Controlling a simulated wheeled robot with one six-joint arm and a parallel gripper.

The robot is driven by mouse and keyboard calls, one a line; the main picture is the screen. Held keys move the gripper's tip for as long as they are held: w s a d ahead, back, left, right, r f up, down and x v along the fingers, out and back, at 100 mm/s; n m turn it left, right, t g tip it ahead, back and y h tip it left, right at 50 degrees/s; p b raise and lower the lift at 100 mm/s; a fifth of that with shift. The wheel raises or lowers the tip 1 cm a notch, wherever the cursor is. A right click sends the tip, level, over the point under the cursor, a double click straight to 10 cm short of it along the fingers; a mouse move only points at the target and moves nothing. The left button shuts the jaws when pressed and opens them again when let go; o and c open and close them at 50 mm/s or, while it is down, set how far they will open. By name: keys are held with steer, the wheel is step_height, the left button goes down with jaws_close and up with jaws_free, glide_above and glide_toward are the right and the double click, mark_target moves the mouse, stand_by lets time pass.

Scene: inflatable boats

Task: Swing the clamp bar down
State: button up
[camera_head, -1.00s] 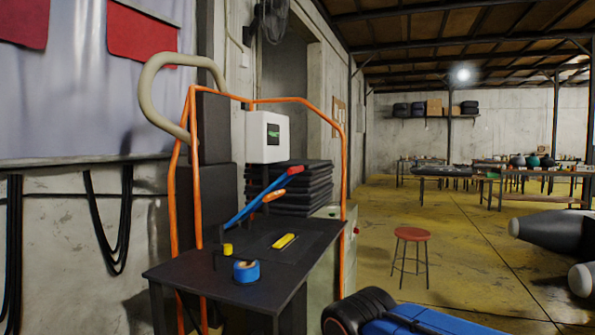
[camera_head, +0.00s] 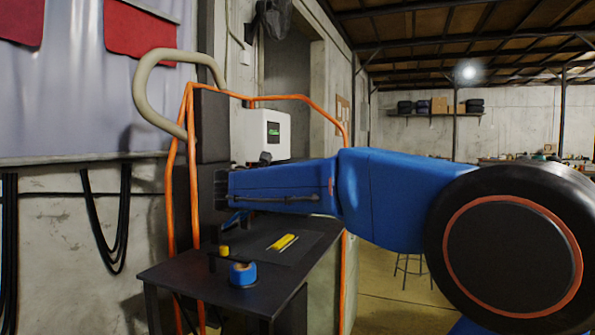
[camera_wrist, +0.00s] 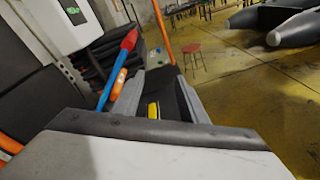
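The clamp bar is a slanted blue bar with a red tip and an orange grip. In the wrist view the bar (camera_wrist: 106,88) stands raised and tilted, just left of my gripper (camera_wrist: 160,85). In the head view my arm hides most of it; only a short blue piece (camera_head: 236,218) shows below my gripper (camera_head: 224,188). My gripper's grey fingers are spread apart in the wrist view, with the table and a yellow item (camera_wrist: 153,110) visible between them. Nothing is held.
The black worktable (camera_head: 215,272) carries a blue tape roll (camera_head: 243,274), a yellow knob (camera_head: 224,251) and a yellow tool (camera_head: 282,242). An orange tubular frame (camera_head: 169,215) and a white control box (camera_head: 268,135) stand close behind. A red stool (camera_wrist: 192,50) stands on the open floor.

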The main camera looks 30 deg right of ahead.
steer(key=w+a+r+n+t+h, duration=0.1)
steer(key=w+r+n, duration=0.2)
steer(key=w+r, duration=0.15)
steer(key=x, duration=1.7)
steer(key=shift+w+a+r, duration=0.15)
steer(key=shift+w+a, duration=0.05)
steer(key=shift+w, duration=0.15)
